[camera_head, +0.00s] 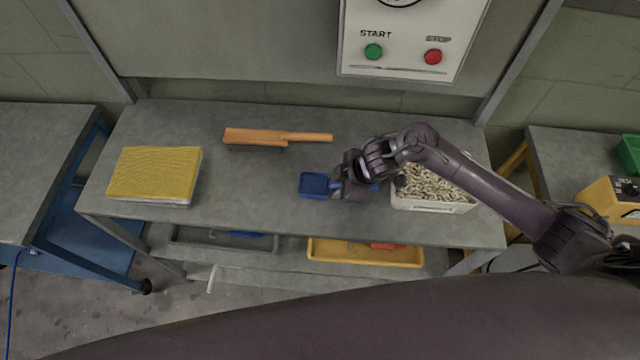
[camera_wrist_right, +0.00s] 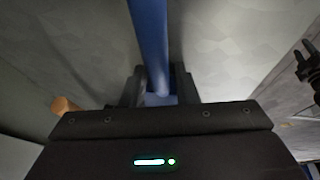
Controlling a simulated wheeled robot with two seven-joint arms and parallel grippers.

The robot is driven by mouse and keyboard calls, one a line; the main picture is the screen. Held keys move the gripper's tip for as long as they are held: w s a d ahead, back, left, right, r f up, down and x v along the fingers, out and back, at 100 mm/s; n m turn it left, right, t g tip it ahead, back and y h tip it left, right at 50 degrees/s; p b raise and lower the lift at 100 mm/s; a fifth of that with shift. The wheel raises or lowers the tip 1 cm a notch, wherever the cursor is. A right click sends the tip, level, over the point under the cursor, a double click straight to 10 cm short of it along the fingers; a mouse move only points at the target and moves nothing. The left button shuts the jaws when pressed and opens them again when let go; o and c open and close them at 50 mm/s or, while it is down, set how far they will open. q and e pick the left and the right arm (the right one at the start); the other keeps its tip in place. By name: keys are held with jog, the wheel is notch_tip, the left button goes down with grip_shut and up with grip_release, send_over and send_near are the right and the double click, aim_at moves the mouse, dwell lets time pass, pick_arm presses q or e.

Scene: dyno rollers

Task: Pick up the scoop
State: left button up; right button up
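The blue scoop (camera_head: 314,185) lies at the middle of the grey table, its pan to the left and its handle running right under my right gripper (camera_head: 352,186). In the right wrist view the blue handle (camera_wrist_right: 149,40) runs between the two dark fingers (camera_wrist_right: 158,88), which sit against both its sides. My right gripper looks shut on the handle, low over the table. Part of the handle is hidden by the gripper in the head view. I cannot tell whether the scoop touches the table. My left gripper does not show in the head view.
A white bin of pale pellets (camera_head: 432,207) stands just right of the gripper. An orange-handled brush (camera_head: 255,137) lies behind, and a yellow pad stack (camera_head: 153,174) lies at the left. A yellow tray (camera_head: 365,255) is on the lower shelf. The front middle of the table is clear.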

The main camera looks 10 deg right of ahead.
grip_shut()
jog(key=shift+r, duration=0.15)
jog(key=shift+r, duration=0.25)
notch_tip(320, 180, up, 19)
jog(key=p, duration=0.2)
jog(key=shift+r+p, duration=0.2)
jog(key=shift+p, duration=0.15)
